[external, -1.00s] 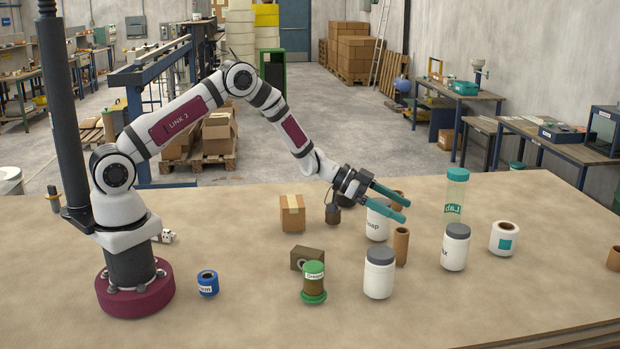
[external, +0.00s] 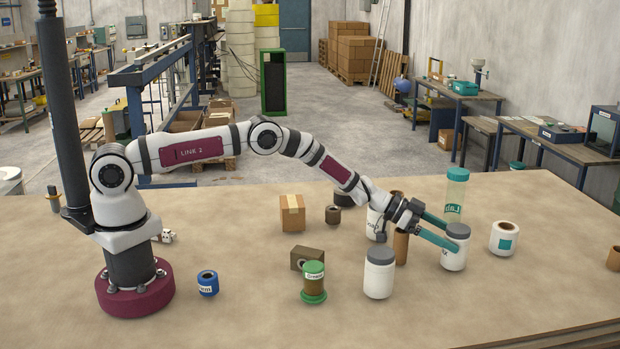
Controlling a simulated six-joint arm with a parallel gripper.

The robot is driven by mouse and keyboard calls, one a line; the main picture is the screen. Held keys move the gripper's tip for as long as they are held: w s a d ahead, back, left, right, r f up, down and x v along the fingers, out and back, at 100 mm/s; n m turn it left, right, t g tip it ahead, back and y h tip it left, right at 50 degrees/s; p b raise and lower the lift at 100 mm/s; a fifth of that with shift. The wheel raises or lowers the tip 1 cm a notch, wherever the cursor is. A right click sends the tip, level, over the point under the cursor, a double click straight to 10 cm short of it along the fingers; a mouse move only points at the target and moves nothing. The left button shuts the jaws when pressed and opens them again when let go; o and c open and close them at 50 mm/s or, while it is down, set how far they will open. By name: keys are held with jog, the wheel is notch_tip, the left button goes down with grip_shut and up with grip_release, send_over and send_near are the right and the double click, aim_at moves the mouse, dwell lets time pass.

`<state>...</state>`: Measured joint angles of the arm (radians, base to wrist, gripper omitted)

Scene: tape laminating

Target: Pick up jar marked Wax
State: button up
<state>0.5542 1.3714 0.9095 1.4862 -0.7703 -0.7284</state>
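The likely Wax jar (external: 455,258) is white with a grey lid and stands upright on the table, right of centre. Only the end of its label, an "x", shows; the rest is hidden. My gripper (external: 452,238) is open with two teal fingers reaching to this jar from the left. The nearer finger crosses in front of its upper part, and the farther finger runs behind its lid. I cannot tell whether either finger touches it.
A brown tube (external: 401,249) stands close below my wrist. A white grey-lidded jar (external: 379,276) is nearer the camera. A clear teal-lidded jar (external: 457,190) stands behind, and a white roll (external: 504,240) stands to the right. The front right table is clear.

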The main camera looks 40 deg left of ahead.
jog(key=c, duration=1.3)
